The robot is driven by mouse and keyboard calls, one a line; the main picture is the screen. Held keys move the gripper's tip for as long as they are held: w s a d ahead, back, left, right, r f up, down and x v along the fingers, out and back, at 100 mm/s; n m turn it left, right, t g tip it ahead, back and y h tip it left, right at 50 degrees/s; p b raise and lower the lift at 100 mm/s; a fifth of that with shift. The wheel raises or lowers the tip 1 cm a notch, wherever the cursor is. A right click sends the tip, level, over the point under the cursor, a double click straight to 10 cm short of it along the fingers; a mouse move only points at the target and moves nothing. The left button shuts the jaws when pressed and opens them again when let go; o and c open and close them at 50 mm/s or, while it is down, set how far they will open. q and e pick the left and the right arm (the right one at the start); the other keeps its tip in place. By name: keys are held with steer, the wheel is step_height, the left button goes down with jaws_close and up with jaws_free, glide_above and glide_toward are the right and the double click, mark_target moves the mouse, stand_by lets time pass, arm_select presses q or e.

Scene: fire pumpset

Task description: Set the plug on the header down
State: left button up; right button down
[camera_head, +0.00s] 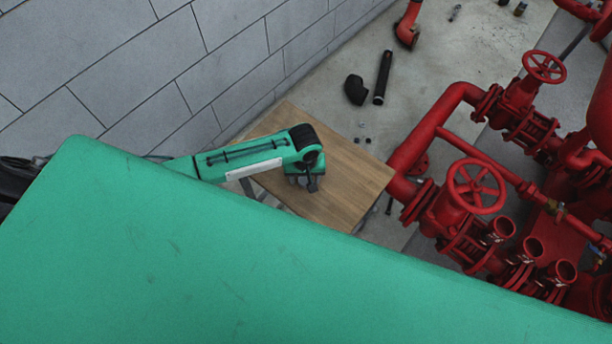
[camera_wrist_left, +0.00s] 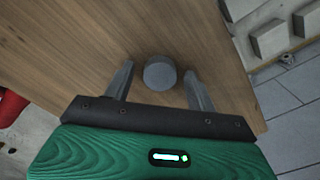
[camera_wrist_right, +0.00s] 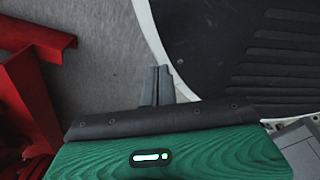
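The plug (camera_wrist_left: 160,73) is a short grey round piece on the wooden table top in the left wrist view. My left gripper (camera_wrist_left: 159,70) is open, with one finger on each side of the plug and a visible gap on both sides. In the head view my left gripper (camera_head: 310,182) is over the table, and I cannot clearly pick out the plug there. The red pipework with several open upright outlets (camera_head: 532,248), seemingly the header, stands at the right. My right gripper (camera_wrist_right: 158,76) is shut and empty, seen only in its wrist view.
The wooden table (camera_head: 345,180) stands near a grey block wall (camera_head: 150,70). Red valve handwheels (camera_head: 476,186) rise right of the table. A black pipe (camera_head: 382,78) and a black elbow (camera_head: 355,90) lie on the floor behind it. My green body fills the lower left.

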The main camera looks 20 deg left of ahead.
mark_target(305, 180)
arm_select(q)
step_height(305, 180, up, 12)
steer(key=shift+r+p, duration=0.2)
steer(key=shift+p, duration=0.1)
arm_select(e)
steer(key=shift+s+a, duration=0.15)
steer(key=shift+s, duration=0.15)
stand_by(0.4)
